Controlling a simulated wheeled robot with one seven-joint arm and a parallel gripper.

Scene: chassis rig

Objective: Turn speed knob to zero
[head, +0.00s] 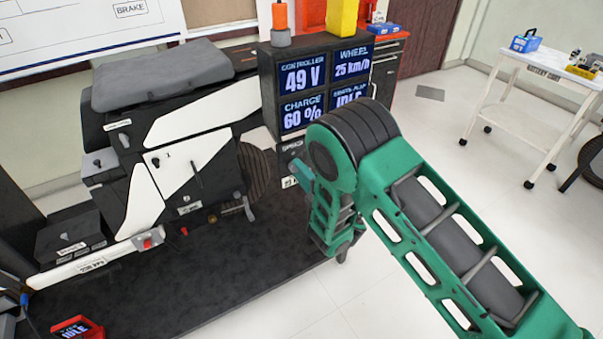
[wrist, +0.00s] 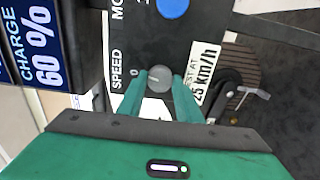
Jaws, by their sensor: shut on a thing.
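The speed knob (wrist: 159,79) is a small round grey knob on a black panel (wrist: 128,40) marked SPEED in the wrist view. A "0" mark shows on the panel near the knob, and a white label reading 25 km/h (wrist: 204,72) is beside it. My gripper (wrist: 160,88) has its two green fingers on either side of the knob and is shut on it. The panel's edge with the word SPEED (head: 291,144) shows below the screens, where the wheel display (head: 353,62) reads 25 km/h.
A black and white scooter chassis (head: 190,130) stands on a dark mat (head: 220,285) at the left. A blue round button (wrist: 172,8) is close to the knob. A white cart (head: 535,92) stands at the right, with clear floor before it.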

